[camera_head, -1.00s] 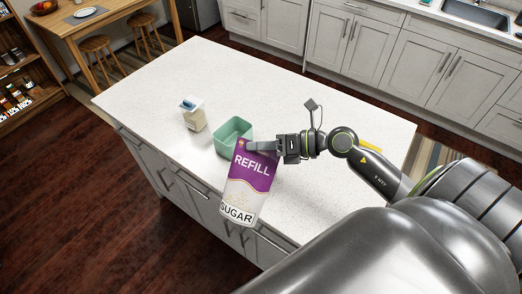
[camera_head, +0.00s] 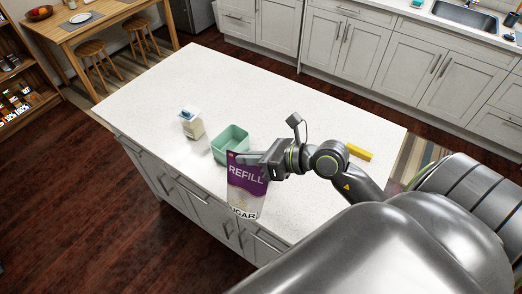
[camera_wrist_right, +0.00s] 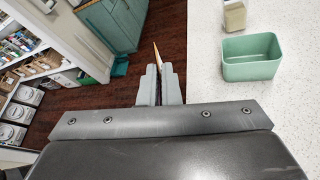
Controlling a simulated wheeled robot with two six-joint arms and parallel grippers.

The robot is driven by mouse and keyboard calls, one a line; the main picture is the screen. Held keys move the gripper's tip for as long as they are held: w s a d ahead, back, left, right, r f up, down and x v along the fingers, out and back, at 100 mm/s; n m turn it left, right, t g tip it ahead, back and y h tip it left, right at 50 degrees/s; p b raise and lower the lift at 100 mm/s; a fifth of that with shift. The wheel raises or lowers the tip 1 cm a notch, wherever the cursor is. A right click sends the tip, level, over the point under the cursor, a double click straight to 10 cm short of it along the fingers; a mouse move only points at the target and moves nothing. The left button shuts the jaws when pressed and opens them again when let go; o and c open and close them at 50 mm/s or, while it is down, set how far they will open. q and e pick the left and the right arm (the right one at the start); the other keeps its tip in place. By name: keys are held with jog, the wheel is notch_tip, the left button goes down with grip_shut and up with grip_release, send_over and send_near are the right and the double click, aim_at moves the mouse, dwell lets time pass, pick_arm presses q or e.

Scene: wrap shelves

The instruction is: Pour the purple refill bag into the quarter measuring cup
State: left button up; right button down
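The purple and white refill bag (camera_head: 247,187), labelled REFILL and SUGAR, hangs at the near edge of the counter, in front of the green square container (camera_head: 231,144). My right gripper (camera_head: 252,158) is shut on the bag's upper part. In the right wrist view, the fingers (camera_wrist_right: 159,85) pinch the bag, which shows only as a thin edge-on sliver (camera_wrist_right: 157,56). The green container also shows in that view (camera_wrist_right: 252,67), to the right of the fingers and apart from them. I cannot make out a quarter measuring cup. My left gripper is not in view.
A small jar with pale contents (camera_head: 191,124) stands left of the green container on the white counter (camera_head: 290,110). A yellow block (camera_head: 359,152) lies near the counter's right side.

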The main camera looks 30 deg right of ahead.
jog(key=shift+r, duration=0.15)
jog(key=shift+r+p, duration=0.55)
jog(key=shift+r, duration=0.85)
jog(key=shift+s+f, duration=0.1)
